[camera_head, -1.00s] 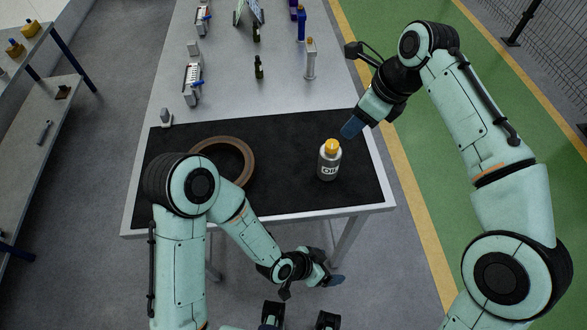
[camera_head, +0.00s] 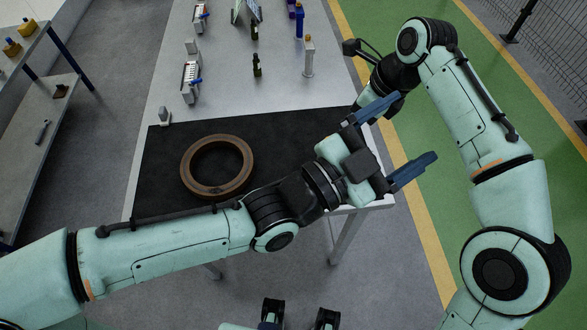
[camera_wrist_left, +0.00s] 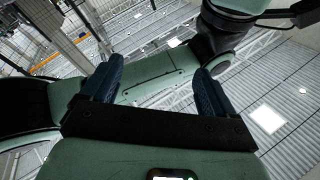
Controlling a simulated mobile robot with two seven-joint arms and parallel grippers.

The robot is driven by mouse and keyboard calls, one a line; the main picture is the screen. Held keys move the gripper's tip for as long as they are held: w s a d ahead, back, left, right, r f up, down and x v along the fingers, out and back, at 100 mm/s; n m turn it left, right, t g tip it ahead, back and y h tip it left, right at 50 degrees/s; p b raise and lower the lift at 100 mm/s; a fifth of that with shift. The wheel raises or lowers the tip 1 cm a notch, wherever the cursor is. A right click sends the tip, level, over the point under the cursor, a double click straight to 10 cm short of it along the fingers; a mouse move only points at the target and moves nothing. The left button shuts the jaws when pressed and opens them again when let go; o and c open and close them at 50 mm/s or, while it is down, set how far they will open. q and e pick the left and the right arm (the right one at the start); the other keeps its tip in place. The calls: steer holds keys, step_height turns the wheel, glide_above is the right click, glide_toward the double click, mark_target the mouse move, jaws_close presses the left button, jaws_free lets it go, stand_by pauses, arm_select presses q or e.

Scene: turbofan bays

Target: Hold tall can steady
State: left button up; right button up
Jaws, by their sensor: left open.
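The tall can, a grey one with an orange cap and OIL lettering in the earlier head view, does not show now; my left wrist and gripper cover its spot. My left gripper (camera_head: 420,126) is open above the right end of the table, with its two blue fingers spread and pointing right.
A brown ring (camera_head: 218,167) lies on the black mat (camera_head: 165,150) on the table. Small bottles, a clear cylinder (camera_head: 308,55) and white-and-blue devices (camera_head: 190,82) stand at the back. A shelf (camera_head: 45,130) is at the left. A fence (camera_head: 535,50) stands at the far right.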

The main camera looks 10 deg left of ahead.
arm_select(q)
steer(key=w+a+f+n+g+y, duration=0.1)
steer(key=w+a+f+n+y, duration=0.15)
steer(key=a+f, duration=0.4)
steer(key=w+a+f+n+g+y, duration=0.1)
steer(key=w+a+f+n+y, duration=0.2)
steer(key=f, duration=0.7)
steer(key=w+a+f+n+g+y, duration=0.1)
steer(key=a+f+n+y, duration=0.1)
steer(key=a+f, duration=0.5)
steer(key=shift+h, duration=0.25)
steer(key=x, duration=1.3)
steer(key=shift+s+d+f, duration=0.1)
steer(key=shift+d+f, duration=0.1)
steer(key=shift+d, duration=0.15)
